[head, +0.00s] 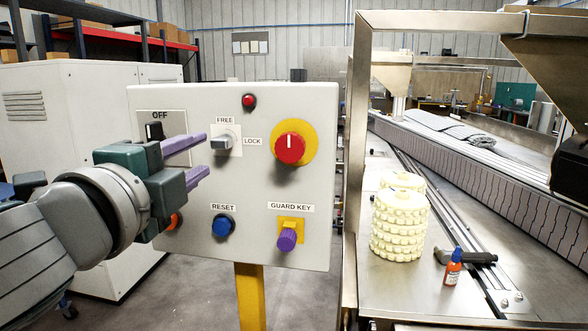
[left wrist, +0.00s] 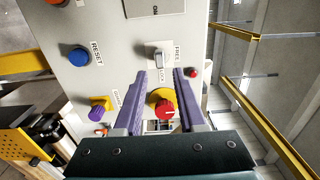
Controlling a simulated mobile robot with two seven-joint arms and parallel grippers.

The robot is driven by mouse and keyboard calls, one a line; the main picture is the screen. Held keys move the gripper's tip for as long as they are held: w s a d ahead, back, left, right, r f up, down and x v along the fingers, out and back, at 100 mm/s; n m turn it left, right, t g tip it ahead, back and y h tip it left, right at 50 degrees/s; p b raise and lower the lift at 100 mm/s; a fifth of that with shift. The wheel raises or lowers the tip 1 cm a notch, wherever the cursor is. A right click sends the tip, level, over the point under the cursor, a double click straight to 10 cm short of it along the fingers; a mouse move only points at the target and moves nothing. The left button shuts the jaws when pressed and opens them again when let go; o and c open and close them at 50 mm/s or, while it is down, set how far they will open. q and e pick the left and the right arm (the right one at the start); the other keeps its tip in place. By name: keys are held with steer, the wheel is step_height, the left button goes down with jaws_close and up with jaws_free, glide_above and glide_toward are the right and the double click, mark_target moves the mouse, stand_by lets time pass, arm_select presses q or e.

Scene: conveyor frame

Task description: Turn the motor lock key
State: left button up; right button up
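The grey motor lock key (head: 222,142) sits on a white plate on the control panel (head: 262,190), with FREE printed above it and LOCK to its right. Its handle looks roughly horizontal, in line with the LOCK label. The key (left wrist: 158,54) also shows in the left wrist view, beyond the fingertips and roughly centred between them. My left gripper (head: 206,155) is open and empty, with its purple fingers spread to the left of and slightly below the key; it appears apart from the key. My right gripper is in neither view.
Around the key are a red emergency button (head: 290,148) on yellow, a small red light (head: 249,101), a blue RESET button (head: 222,226), a purple guard key (head: 287,240) and a black OFF switch (head: 154,132). A metal conveyor frame (head: 352,180) stands close at right.

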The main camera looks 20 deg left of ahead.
mark_target(218, 145)
arm_select(q)
steer(key=x, duration=0.6)
steer(key=shift+w+a+b, duration=0.1)
steer(key=shift+w+b, duration=0.05)
steer(key=shift+b, duration=0.15)
jaws_close()
